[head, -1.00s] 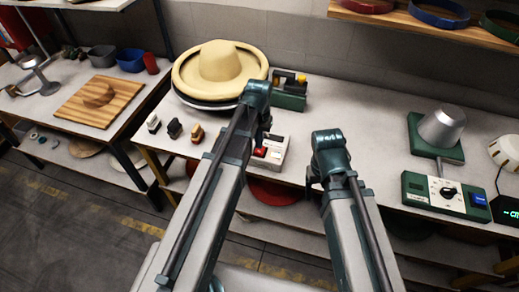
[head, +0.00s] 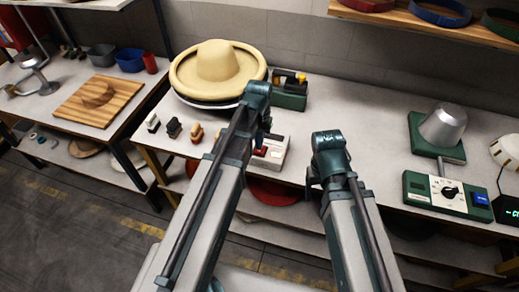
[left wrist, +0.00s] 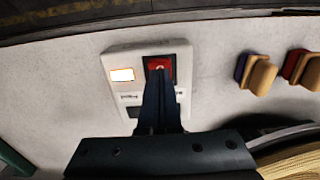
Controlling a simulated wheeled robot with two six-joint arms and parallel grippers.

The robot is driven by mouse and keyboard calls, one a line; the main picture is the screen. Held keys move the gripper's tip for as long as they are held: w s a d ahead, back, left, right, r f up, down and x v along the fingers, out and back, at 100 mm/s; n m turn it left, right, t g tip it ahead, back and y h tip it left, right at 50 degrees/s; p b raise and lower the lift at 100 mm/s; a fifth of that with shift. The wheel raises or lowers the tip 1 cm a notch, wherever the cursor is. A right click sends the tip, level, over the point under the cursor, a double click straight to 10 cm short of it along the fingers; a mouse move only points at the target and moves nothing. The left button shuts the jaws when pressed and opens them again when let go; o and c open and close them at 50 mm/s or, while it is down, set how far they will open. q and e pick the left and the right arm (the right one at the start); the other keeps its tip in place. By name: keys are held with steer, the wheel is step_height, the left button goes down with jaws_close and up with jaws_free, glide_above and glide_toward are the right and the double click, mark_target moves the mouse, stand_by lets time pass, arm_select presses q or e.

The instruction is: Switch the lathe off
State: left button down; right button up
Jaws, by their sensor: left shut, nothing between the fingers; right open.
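A white switch box (head: 275,155) stands at the bench's front edge, partly behind my left arm. In the left wrist view the box (left wrist: 111,58) shows a red switch (left wrist: 158,63) and a lit, pale orange-rimmed lamp (left wrist: 122,75). My left gripper (left wrist: 160,82) is shut and empty, its tips over or against the red switch; contact cannot be told. In the head view my left gripper (head: 265,138) points down at the box. A cream wide-brimmed hat (head: 218,65) rests on a round base behind. My right gripper (head: 314,184) is open and empty, in front of the bench.
Several small handled blocks (head: 173,128) stand left of the switch box. A green unit (head: 290,100) is behind it. Right are a silver dome (head: 443,125) and a green control panel (head: 446,196) with dial. The bench middle (head: 370,120) is clear.

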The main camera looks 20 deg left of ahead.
arm_select(q)
steer(key=shift+f+b, duration=0.75)
steer(key=shift+r, duration=0.1)
stand_by(0.3)
step_height(320, 180, up, 7)
steer(key=p, duration=0.7)
steer(key=shift+s+d, duration=0.2)
steer(key=s+d+f+m+y+b, duration=0.1)
steer(key=s+d+f+m+b, duration=0.1)
steer(key=s+d, duration=0.8)
steer(key=s+m, duration=0.1)
steer(key=s, duration=0.3)
steer(key=shift+f+b, duration=0.35)
steer(key=shift+f, duration=0.05)
